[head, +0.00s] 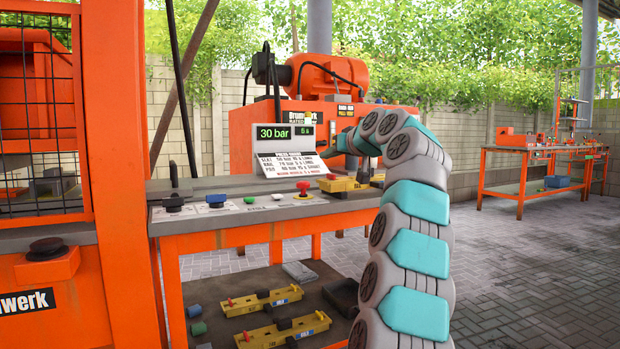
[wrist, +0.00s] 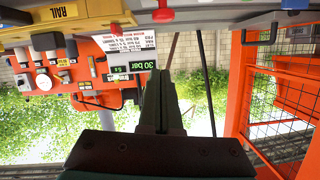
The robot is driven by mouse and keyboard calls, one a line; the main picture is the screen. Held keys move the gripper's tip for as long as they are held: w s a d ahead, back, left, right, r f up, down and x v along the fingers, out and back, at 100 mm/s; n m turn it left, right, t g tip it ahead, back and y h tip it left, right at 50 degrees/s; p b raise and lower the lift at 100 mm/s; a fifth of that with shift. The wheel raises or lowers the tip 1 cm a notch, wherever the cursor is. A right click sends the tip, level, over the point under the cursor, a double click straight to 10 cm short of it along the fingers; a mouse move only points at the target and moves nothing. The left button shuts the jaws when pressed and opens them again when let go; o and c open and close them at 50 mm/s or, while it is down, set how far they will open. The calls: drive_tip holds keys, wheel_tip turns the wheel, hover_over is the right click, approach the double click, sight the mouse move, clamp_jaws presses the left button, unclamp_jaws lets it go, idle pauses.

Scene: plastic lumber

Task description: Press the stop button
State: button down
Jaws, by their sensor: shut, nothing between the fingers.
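A red mushroom-shaped button (head: 303,187) stands upright on the grey panel (head: 268,208) of the orange bench, right of a small green button (head: 250,200). It shows in the wrist view as a red shape (wrist: 163,15) at the top edge.
A blue knob (head: 216,200) and a black knob (head: 173,203) stand on the panel's left. A yellow block (head: 345,184) lies right of the red button. A display (head: 273,132) reading 30 bar stands behind. An orange cage frame (head: 125,150) rises at left.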

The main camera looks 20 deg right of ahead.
drive_tip(key=shift+w, duration=0.1)
drive_tip(key=p, duration=0.2)
hover_over(308, 199)
drive_tip(key=f, duration=0.5)
drive_tip(key=shift+w+d, duration=0.2)
drive_tip(key=shift+d, duration=0.1)
drive_tip(key=shift+a+f+b, duration=0.15)
drive_tip(key=shift+f+b, duration=0.3)
drive_tip(key=shift+f, duration=0.45)
drive_tip(key=shift+f, duration=0.1)
